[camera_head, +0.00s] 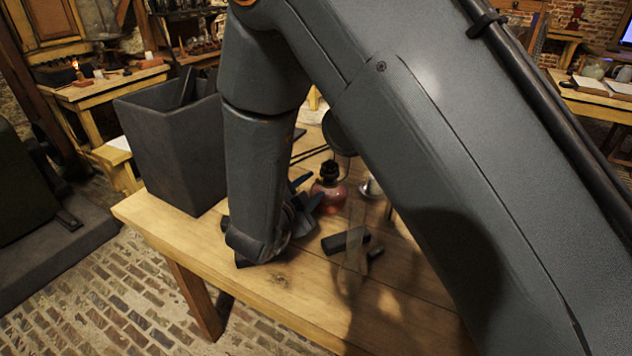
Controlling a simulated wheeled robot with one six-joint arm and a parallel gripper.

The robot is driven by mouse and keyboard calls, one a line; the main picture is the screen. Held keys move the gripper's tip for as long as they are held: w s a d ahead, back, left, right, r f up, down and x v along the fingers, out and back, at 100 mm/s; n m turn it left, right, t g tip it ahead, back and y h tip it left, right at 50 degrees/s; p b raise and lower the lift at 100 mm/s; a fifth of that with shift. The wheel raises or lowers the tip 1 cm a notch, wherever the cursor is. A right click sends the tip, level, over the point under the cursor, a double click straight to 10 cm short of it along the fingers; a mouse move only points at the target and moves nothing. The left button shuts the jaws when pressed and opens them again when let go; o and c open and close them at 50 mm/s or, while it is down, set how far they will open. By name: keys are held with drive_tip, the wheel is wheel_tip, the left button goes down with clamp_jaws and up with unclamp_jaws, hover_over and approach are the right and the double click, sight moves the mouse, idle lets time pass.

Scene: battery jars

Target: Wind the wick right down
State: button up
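A small oil lamp (328,194) with a reddish glass body and a black burner on top stands upright on the wooden table. The wick and any knob that turns it are too small to make out. My gripper (313,188) is low over the table, just left of the lamp, with its dark fingers pointing towards it. The fingers look spread apart with nothing between them. I cannot tell whether a finger touches the lamp. My arm hides part of the table around it.
A tall dark bin (172,150) stands on the table (290,285) at the left. A dark block (345,240) lies in front of the lamp. A metal piece (370,188) stands right of the lamp. The table's front left is clear.

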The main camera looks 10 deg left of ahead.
sight(320, 180)
drive_tip(key=shift+x, duration=1.35)
clamp_jaws()
